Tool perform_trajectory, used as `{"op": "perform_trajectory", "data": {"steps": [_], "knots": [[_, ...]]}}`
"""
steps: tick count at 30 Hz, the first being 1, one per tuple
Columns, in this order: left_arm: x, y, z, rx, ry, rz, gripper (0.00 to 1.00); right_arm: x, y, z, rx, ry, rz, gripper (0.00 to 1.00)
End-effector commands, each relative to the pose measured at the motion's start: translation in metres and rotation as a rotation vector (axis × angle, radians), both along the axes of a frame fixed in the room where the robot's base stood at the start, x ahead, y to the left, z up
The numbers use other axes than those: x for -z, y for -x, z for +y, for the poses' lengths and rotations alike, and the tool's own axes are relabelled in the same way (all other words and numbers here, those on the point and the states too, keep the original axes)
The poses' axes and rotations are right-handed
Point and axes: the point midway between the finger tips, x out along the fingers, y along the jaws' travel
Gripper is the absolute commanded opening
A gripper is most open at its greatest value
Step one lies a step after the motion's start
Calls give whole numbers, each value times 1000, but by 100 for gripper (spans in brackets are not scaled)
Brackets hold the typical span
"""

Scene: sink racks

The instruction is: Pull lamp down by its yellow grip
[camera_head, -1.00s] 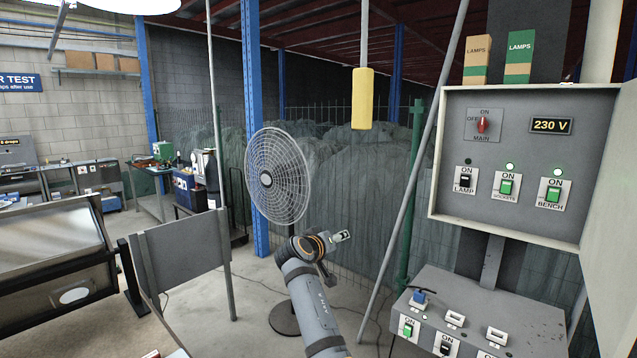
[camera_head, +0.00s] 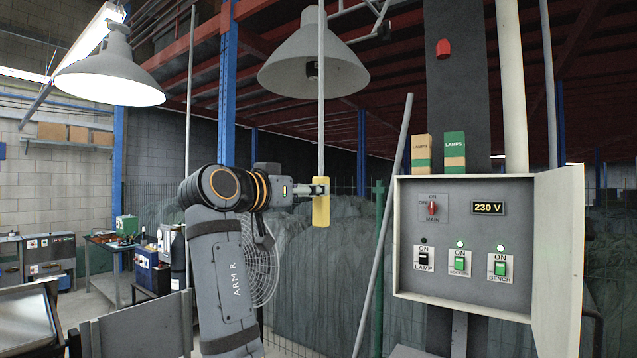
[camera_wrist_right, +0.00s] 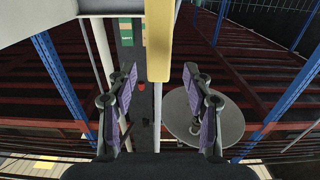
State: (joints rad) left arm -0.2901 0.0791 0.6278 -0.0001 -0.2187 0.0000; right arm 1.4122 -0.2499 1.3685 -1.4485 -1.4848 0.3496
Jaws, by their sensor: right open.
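The yellow grip (camera_head: 321,214) hangs upright at the lower end of a thin pale rod (camera_head: 321,110). The rod passes in front of a grey, unlit lamp (camera_head: 300,62) overhead. My right gripper (camera_head: 319,188) is at the upper part of the grip, coming in from the left. In the right wrist view the grip (camera_wrist_right: 159,40) lies between the two open fingers of my right gripper (camera_wrist_right: 160,80), with gaps showing on both sides. I cannot tell how deep the grip sits between them. My left gripper is in neither view.
A lit lamp (camera_head: 110,78) hangs at the upper left. On the right stands an electrical panel (camera_head: 400,240) with an open door (camera_head: 556,250); its LAMP switch (camera_head: 424,258) is dark. A slanted grey pole (camera_head: 385,220) stands between grip and panel. A fan (camera_head: 262,270) is behind my right arm.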

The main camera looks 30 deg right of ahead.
Motion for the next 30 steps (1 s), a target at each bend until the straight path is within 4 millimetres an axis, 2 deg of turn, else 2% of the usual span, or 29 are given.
{"op": "perform_trajectory", "data": {"steps": [1,7,12,19,30], "knots": [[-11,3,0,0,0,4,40,-5,-4,-11,5,1,2,51],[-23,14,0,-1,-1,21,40,-3,-17,-40,2,1,3,51],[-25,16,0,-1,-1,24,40,-1,-20,-49,-1,1,1,51],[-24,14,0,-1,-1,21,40,0,-21,-49,-1,1,1,50],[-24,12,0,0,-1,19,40,0,-21,-48,-1,1,2,0]]}}
